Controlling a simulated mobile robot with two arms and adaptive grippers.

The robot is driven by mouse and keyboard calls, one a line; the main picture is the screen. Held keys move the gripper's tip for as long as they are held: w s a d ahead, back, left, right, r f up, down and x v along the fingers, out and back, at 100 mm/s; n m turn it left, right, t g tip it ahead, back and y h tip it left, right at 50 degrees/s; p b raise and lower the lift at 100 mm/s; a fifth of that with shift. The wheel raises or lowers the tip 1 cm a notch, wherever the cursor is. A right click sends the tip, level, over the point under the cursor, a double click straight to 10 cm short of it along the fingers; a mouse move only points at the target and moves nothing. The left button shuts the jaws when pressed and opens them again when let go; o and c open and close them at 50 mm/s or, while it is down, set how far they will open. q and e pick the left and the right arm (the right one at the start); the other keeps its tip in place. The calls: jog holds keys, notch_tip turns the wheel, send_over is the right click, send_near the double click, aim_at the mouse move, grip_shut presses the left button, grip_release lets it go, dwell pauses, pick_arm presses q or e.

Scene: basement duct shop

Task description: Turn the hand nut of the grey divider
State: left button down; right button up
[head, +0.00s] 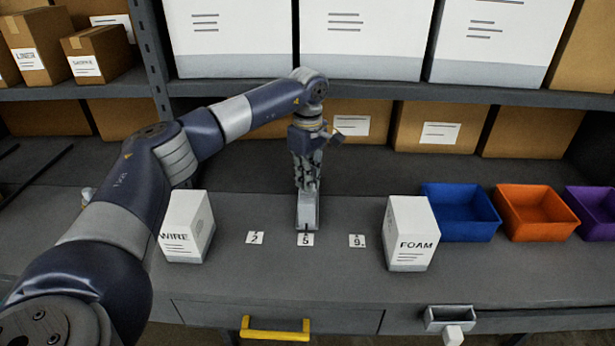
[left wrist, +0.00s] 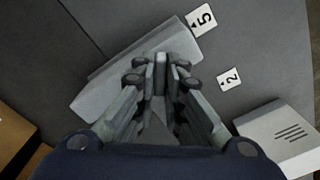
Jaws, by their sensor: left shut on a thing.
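The grey divider (head: 307,212) stands on the bench between the two white boxes, with its near end at the card marked 5 (head: 305,239). In the left wrist view the divider (left wrist: 105,92) lies slantwise under the fingers, its upper right end beside the 5 card (left wrist: 202,19). My left gripper (head: 307,188) points down onto the top of the divider. In the left wrist view its fingertips (left wrist: 160,76) are close together over the divider's middle, shut on what seems to be the hand nut, which the fingers mostly hide. My right gripper is not in view.
Cards 2 (head: 255,238) and 9 (head: 357,241) lie either side of the 5. The WIRE box (head: 188,228) stands left, beside my arm; the FOAM box (head: 411,235) stands right. Blue (head: 461,226), orange (head: 537,226) and purple bins sit farther right. A loaded shelf (head: 400,94) hangs behind.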

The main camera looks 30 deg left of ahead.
pick_arm(q)
jog(key=m, duration=0.5)
jog(key=shift+w+r, duration=0.1)
jog(key=shift+r, duration=0.05)
jog(key=m, duration=0.5)
jog(key=shift+m, duration=0.3)
dwell(0.3)
jog(key=c, duration=1.8)
grip_release()
jog(key=shift+o, duration=0.6)
notch_tip(320, 180, up, 12)
